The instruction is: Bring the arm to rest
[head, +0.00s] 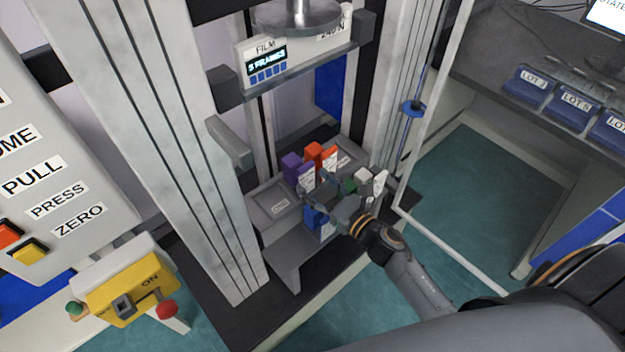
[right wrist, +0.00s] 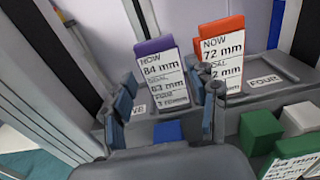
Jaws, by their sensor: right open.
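My right gripper (head: 322,190) is open inside the test frame, just in front of the coloured blocks. In the right wrist view its two fingers (right wrist: 167,80) stand apart with nothing between them touching. Beyond them is a purple block (right wrist: 160,70) labelled "NOW 84 mm". To its right stands an orange block (right wrist: 220,55) labelled "NOW 72 mm". A blue block (head: 314,217) is below the gripper, partly hidden by it. Green (right wrist: 262,130) and white (right wrist: 300,118) blocks are to the right of the gripper. My left gripper is not in view.
The blocks stand on a grey tray (head: 272,205) between two tall columns (head: 160,130). A "FILM" display bar (head: 290,62) hangs above. A thin white guard rail (head: 440,247) runs near my arm. A yellow switch box (head: 130,290) stands lower left; lot bins (head: 575,105) are at right.

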